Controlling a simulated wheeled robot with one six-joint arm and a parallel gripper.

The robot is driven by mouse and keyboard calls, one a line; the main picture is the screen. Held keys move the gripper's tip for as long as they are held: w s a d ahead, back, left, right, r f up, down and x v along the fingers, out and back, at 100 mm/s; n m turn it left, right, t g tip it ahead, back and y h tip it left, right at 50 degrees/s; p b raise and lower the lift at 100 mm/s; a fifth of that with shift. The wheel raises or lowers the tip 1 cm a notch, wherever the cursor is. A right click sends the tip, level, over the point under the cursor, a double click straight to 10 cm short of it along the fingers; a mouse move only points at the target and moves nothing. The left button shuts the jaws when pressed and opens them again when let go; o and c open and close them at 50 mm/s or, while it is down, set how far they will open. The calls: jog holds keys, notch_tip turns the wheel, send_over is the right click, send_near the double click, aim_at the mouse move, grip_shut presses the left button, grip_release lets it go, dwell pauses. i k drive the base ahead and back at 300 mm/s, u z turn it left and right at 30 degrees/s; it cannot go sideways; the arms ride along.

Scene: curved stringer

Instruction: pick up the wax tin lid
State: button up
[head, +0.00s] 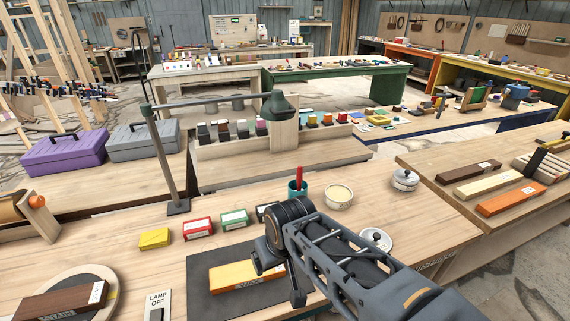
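A flat pale round lid with a small dark knob (376,240) lies on the workbench just right of my arm, which stands close to its left edge. An open round tin with cream-coloured contents (339,196) stands behind it, its top uncovered. My gripper (280,279) hangs over the dark mat, left of the lid and away from it. Its two dark fingers look spread apart, with nothing seen between them but the orange block below. My arm hides part of the bench near the lid.
A white knobbed tin (405,180) stands right of the open tin. A green cup with a red stick (298,188) stands left of it. An orange block (245,274) lies on the dark mat (205,284). A lamp (279,106) rises behind.

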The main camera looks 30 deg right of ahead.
aim_at(378, 237)
jog(key=z, duration=0.05)
jog(key=k, duration=0.5)
jog(key=z, duration=1.25)
jog(key=i, duration=0.45)
jog(key=u, duration=0.05)
